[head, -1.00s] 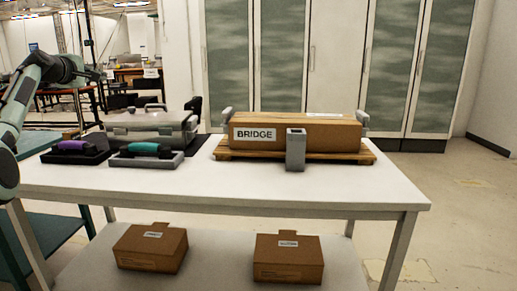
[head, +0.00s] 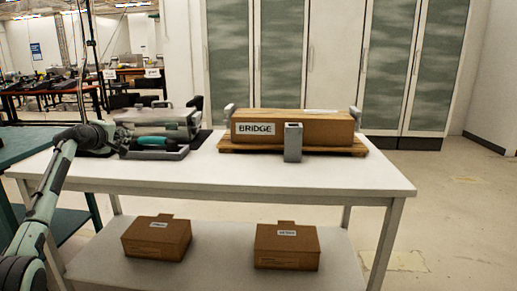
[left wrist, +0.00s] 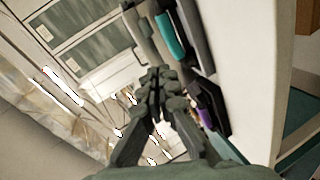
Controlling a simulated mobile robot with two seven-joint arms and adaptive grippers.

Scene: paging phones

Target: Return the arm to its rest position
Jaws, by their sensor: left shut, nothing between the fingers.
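My left arm comes in from the lower left in the head view. Its gripper (head: 120,137) is at the left end of the white table (head: 270,177), in front of the phones. In the left wrist view the gripper (left wrist: 155,88) has its fingers together with nothing between them. A teal handset (head: 156,141) lies on a grey base just right of the gripper; it also shows in the left wrist view (left wrist: 168,35). A purple handset (left wrist: 205,118) on a dark base shows in the left wrist view; my gripper hides it in the head view. My right gripper is out of view.
A grey case (head: 165,120) stands behind the handsets. A carton marked BRIDGE (head: 325,130) sits on a wooden pallet (head: 228,147), with a grey post (head: 293,142) in front. Two small cartons, left (head: 157,238) and right (head: 287,247), are on the lower shelf. The table's front right is clear.

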